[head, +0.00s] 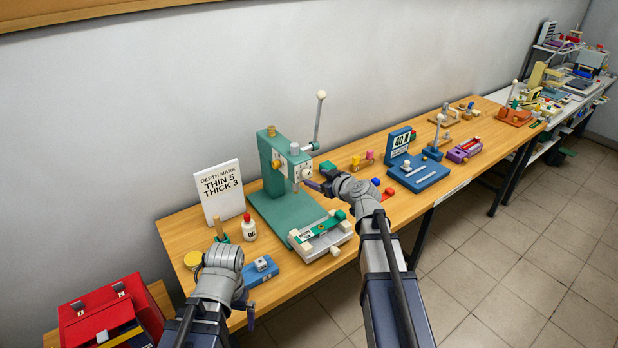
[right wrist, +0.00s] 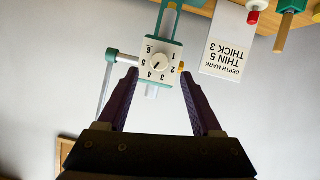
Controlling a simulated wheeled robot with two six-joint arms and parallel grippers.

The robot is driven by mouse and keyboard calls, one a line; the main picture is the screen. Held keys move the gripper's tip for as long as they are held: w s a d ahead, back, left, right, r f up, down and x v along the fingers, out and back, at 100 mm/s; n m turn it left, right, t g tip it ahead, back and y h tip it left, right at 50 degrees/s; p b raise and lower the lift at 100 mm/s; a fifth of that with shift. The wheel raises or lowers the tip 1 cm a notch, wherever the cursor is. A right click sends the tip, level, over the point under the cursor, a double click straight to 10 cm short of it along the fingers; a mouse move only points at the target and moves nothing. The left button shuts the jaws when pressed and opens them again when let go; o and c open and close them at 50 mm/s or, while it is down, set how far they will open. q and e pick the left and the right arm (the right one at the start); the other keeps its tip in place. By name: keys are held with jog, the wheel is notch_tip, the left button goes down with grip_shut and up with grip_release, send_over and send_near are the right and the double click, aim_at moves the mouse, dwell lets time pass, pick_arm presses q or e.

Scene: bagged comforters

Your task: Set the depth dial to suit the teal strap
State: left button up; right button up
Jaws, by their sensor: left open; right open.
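The teal press (head: 275,165) stands on the wooden bench, with a white dial plate on its head. In the right wrist view the depth dial (right wrist: 160,64) is a round white knob ringed by numbers 1 to 6, seen upside down. Its small dark mark seems to point near 4. My right gripper (head: 312,185) is open, its fingers either side of the dial plate in the wrist view; contact cannot be told. The teal strap (head: 320,228) lies across the white fixture before the press; its thickness is unclear. My left gripper (head: 249,316) is low at the bench's front edge, mostly hidden.
A white card (head: 220,192) reads "DEPTH MARK THIN 5 THICK 3". A glue bottle (head: 249,228), yellow lid (head: 193,260) and blue block (head: 262,270) are near my left arm. A blue scale-like device (head: 417,170) stands to the right. A red toolbox (head: 110,312) is at lower left.

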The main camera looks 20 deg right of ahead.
aim_at(308, 175)
jog(key=b+x, duration=0.1)
jog(key=x, duration=0.4)
jog(key=shift+w+f+b, duration=0.1)
jog(key=shift+w+b, duration=0.1)
jog(key=shift+b, duration=0.15)
jog(key=shift+s, duration=0.1)
jog(key=shift+c, duration=0.4)
grip_shut()
